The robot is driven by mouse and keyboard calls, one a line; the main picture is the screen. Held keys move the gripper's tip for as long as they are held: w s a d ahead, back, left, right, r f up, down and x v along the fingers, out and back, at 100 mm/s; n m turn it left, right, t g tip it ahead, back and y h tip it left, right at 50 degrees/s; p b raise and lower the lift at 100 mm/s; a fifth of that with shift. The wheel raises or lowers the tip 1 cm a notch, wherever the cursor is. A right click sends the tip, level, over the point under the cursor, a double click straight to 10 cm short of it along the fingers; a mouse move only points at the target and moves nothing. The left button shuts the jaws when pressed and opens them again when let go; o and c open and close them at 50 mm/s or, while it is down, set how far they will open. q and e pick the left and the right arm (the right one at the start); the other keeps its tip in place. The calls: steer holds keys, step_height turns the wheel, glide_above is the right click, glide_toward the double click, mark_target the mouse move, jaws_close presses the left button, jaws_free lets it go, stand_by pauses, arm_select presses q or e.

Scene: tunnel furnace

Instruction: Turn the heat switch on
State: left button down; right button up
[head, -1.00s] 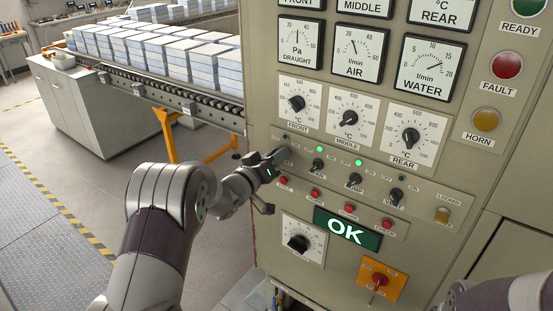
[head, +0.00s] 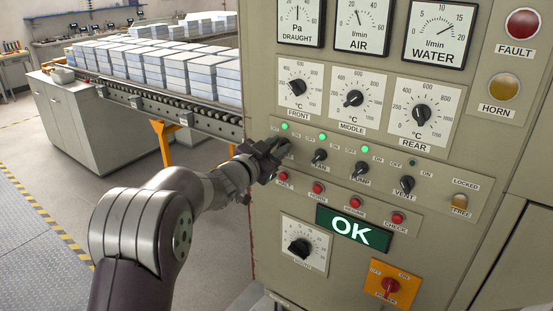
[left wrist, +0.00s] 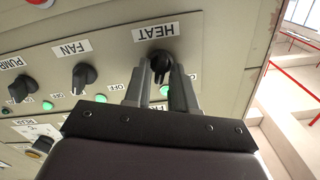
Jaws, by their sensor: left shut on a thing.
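The heat switch (left wrist: 159,60) is a black rotary knob under the upside-down HEAT label (left wrist: 155,32) in the left wrist view. My left gripper (left wrist: 160,80) has one finger on each side of the knob and is shut on it. In the head view my left gripper (head: 281,151) reaches the left end of the switch row and mostly hides the heat switch. The heat lamp (head: 284,126) above it is lit green. My right gripper is not in view.
Beside the heat switch are the fan switch (head: 320,156), pump switch (head: 361,168) and vent switch (head: 406,184). The fan and pump lamps are green; the vent lamp (head: 412,161) is dark. Red buttons and a green OK display (head: 353,229) sit below. A conveyor (head: 180,115) with stacked blocks stands at left.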

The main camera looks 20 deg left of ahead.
arm_select(q)
steer(key=shift+m+b, duration=1.15)
steer(key=shift+m, duration=0.25)
steer(key=c, duration=1.2)
jaws_free()
steer(key=b+v, duration=0.2)
steer(key=v, duration=1)
steer(key=shift+s, duration=0.4)
